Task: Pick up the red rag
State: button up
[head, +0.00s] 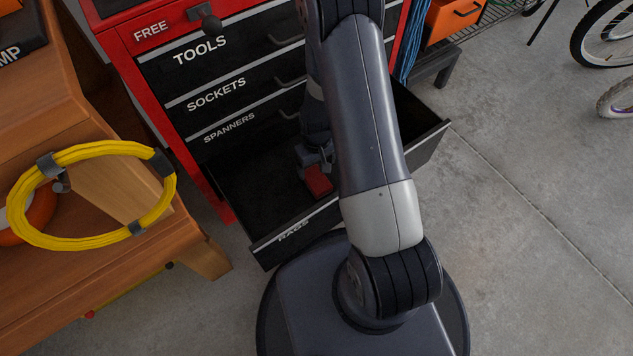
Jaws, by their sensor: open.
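The red rag (319,181) lies in the open bottom drawer labelled RAGS (262,191) of a red tool cabinet. Only part of the rag shows, as a small red patch beside my arm. My gripper (308,164) reaches down into the drawer, right at the rag's far left edge in the picture. Its jaws are open. Whether the fingers touch the rag or stand around it, I cannot tell. My arm hides part of the drawer's right side.
The red cabinet (128,60) has shut drawers above the open one. A wooden bench (95,275) with a yellow coiled hose (62,241) stands at left. An orange bin (455,17) and bicycle wheels (607,30) are at upper right. The concrete floor (540,230) at right is clear.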

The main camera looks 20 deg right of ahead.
aim_at(315, 177)
jog(key=f, duration=0.2)
jog(key=f+b, duration=0.1)
jog(key=f, duration=0.1)
jog(key=f+b, duration=0.1)
jog(key=f, duration=0.1)
jog(key=shift+s+a+f, duration=0.15)
jog(key=shift+s+a, duration=0.05)
jog(key=shift+a, duration=0.05)
jog(key=shift+c, duration=0.3)
jog(key=c, duration=1)
notch_tip(315, 177, up, 10)
jog(key=p, duration=0.3)
